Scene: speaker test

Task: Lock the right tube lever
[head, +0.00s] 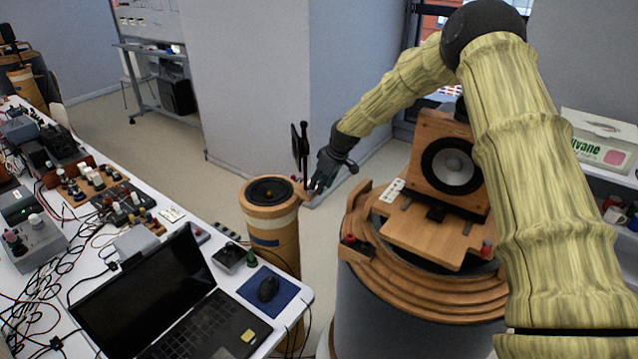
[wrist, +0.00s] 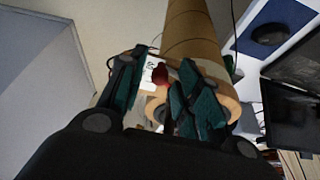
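A wooden tube (head: 275,228) with a black round top stands right of the desk in the head view; it also shows in the wrist view (wrist: 195,30). A small wooden piece (head: 303,192) sticks out from its upper right side towards my gripper. My gripper (head: 318,184) is beside the tube's top, on its right. In the wrist view the fingers are apart, and a dark red knob (wrist: 160,76) shows between them, beside a white label. I cannot tell whether either finger touches the knob. The rest of the lever is hidden behind the fingers.
A stepped round wooden platform (head: 430,292) with a loudspeaker (head: 452,165) stands close on the right. The desk on the left holds a laptop (head: 165,290), a mouse (head: 268,289) and cabled devices. A thin black upright (head: 301,150) rises near my gripper.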

